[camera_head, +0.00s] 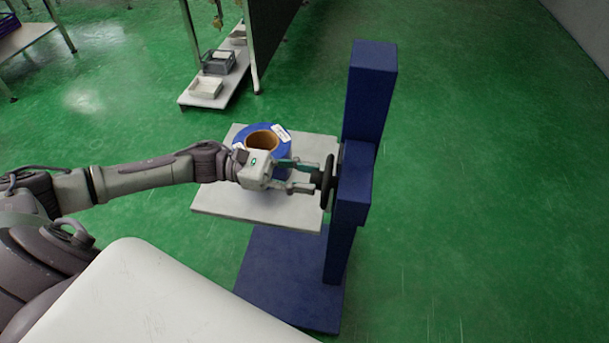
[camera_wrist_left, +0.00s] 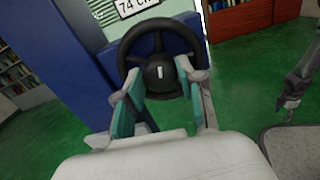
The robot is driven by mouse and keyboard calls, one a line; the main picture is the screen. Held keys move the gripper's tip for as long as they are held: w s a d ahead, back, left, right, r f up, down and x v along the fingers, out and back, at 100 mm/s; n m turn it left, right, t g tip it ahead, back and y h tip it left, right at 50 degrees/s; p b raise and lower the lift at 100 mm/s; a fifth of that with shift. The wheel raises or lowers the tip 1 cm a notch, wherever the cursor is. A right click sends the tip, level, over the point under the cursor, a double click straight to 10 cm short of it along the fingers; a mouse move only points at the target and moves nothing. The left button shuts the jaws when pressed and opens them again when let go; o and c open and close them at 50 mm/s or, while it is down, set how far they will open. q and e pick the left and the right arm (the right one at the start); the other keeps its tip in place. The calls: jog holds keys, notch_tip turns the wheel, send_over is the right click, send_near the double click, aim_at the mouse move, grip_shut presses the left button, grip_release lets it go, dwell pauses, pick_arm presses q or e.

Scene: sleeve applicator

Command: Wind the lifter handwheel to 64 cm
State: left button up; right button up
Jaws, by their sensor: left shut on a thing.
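The lifter is a blue column (camera_head: 369,95) on a blue base (camera_head: 285,280), with a grey platform (camera_head: 225,205). Its black handwheel (camera_head: 327,182) faces left and shows almost edge-on. In the left wrist view, the handwheel (camera_wrist_left: 126,43) shows its rim, spokes and a hub with a white mark. My left gripper (camera_head: 312,177) is shut on the handwheel, its fingers at either side of the hub area. A white height sign (camera_wrist_left: 137,6) above the wheel reads 74 and a cut-off unit. My right gripper (camera_wrist_left: 287,104) seems to show at the right there; its jaws are unclear.
A blue roll with a brown core (camera_head: 275,150) sits on the platform, behind my left gripper. A low shelf (camera_head: 190,98) with trays stands at the back. A table (camera_head: 25,38) is at far left. The green floor right of the column is clear.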

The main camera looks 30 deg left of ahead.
pick_arm(q)
jog(key=shift+n+b, duration=0.4)
jog(key=shift+n, duration=2.7)
jog(key=shift+w, duration=0.1)
jog(key=o, duration=1.1)
jog(key=shift+o, duration=0.2)
jog(key=v, duration=1.2)
